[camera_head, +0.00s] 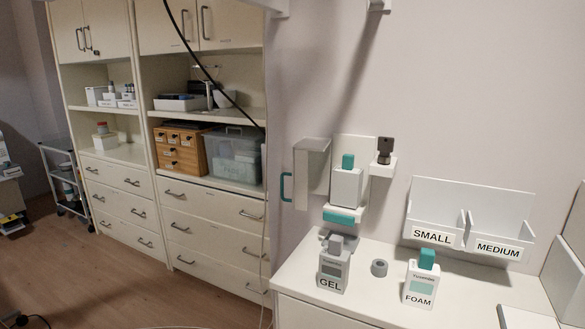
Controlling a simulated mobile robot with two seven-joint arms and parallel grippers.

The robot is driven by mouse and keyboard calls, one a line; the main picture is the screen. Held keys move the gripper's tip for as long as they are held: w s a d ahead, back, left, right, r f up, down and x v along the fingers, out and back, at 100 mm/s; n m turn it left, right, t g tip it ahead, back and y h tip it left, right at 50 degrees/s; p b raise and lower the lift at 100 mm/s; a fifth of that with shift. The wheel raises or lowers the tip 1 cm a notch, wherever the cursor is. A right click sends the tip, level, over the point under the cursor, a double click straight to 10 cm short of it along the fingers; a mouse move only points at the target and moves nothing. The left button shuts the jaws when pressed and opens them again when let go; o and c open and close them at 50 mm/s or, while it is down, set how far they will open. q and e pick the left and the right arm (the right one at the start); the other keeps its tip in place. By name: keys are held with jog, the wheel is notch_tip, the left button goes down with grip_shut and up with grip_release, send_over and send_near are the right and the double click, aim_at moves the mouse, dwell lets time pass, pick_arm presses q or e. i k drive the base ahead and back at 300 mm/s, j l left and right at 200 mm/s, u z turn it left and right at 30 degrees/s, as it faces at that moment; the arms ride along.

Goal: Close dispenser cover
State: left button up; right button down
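A wall dispenser (353,142) is mounted above the counter at the right of the head view. Its grey cover (314,170) stands swung open to the left, with a teal handle (286,186) on its outer left edge. A white bottle with a teal cap (346,186) stands inside the open dispenser. A teal bar (341,216) is at the dispenser's lower front. Neither of my grippers shows in this view.
A small bracket (383,167) holds a dark key-like piece (385,149). Right is a SMALL/MEDIUM holder (470,205). Floor is open left.

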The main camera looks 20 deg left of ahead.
aim_at(311, 156)
jog(key=i+j+z, duration=0.1)
jog(key=j, duration=0.5)
jog(key=i+j+z, duration=0.1)
jog(key=j, duration=0.55)
jog(key=j+z, duration=0.1)
jog(key=j, duration=0.5)
jog(key=i, duration=0.05)
